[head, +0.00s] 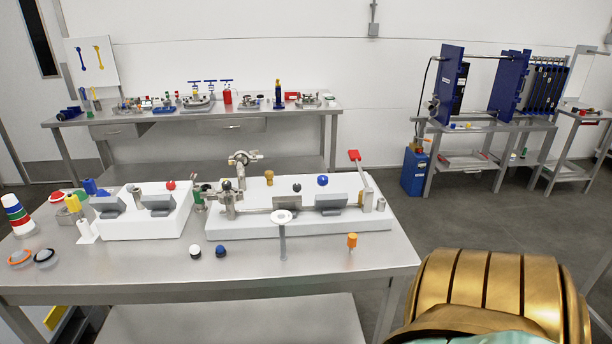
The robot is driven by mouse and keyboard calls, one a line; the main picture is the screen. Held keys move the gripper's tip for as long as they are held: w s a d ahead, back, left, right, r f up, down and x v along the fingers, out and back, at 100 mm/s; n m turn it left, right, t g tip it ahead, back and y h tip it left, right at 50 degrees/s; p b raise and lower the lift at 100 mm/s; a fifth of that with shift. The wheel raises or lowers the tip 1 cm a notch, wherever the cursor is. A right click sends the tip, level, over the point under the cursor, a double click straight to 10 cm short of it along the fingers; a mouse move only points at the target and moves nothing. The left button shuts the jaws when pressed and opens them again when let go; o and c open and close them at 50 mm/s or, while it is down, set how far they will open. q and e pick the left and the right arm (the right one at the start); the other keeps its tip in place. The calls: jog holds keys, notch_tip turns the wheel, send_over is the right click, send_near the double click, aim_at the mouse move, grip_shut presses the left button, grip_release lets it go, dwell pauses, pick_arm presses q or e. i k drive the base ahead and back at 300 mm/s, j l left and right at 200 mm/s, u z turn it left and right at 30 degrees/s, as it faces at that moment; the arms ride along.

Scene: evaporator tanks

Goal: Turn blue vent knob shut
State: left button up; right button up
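A round blue knob (322,180) stands on the white block (375,219) at the right of the near steel table. A second small blue ball (222,249) sits lower, near the table's front; I cannot tell for sure which of the two is the vent knob, nor how far either is turned. A black knob (297,187) stands left of the first blue one, and a tilted grey panel (331,201) is just below it. Neither of my grippers shows in the head view.
A lever with a red handle (354,156) rises right of the blue knob. A white disc on a post (282,217) and an orange knob (352,241) stand in front. A metal valve assembly (243,160) is behind left. Bare steel tabletop (180,268) lies along the front.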

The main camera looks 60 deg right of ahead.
aim_at(323, 180)
jog(key=z, duration=1.7)
jog(key=j+z, duration=0.1)
jog(key=z, duration=0.15)
